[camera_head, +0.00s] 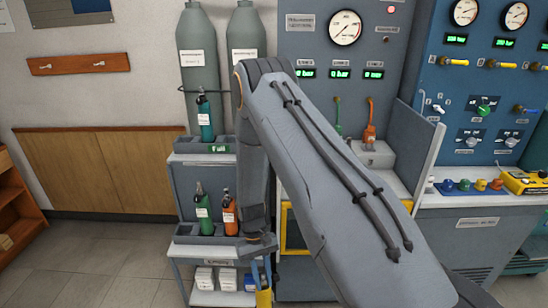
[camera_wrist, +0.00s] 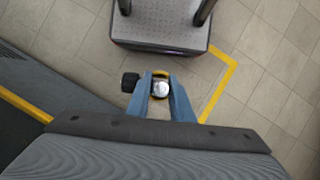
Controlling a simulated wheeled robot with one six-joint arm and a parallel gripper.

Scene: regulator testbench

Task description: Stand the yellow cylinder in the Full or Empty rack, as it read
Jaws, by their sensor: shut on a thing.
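My gripper (camera_head: 262,276) is shut on the yellow cylinder (camera_head: 264,298), low in front of the cart at the bottom of the head view. Only a small part of the cylinder shows there. The upper rack (camera_head: 222,158), with a green sign seeming to read Full, holds a teal cylinder (camera_head: 205,118). The lower rack (camera_head: 184,238) holds a green cylinder (camera_head: 203,215) and an orange cylinder (camera_head: 229,214). Its sign is too small to read surely.
White boxes (camera_head: 204,277) lie on the cart's bottom shelf. Tall grey gas bottles (camera_head: 196,60) stand behind the cart. A grey test panel (camera_head: 300,35) with a gauge and a blue panel (camera_head: 450,60) stand right. Open floor (camera_head: 90,270) lies left. My arm hides the bench's middle.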

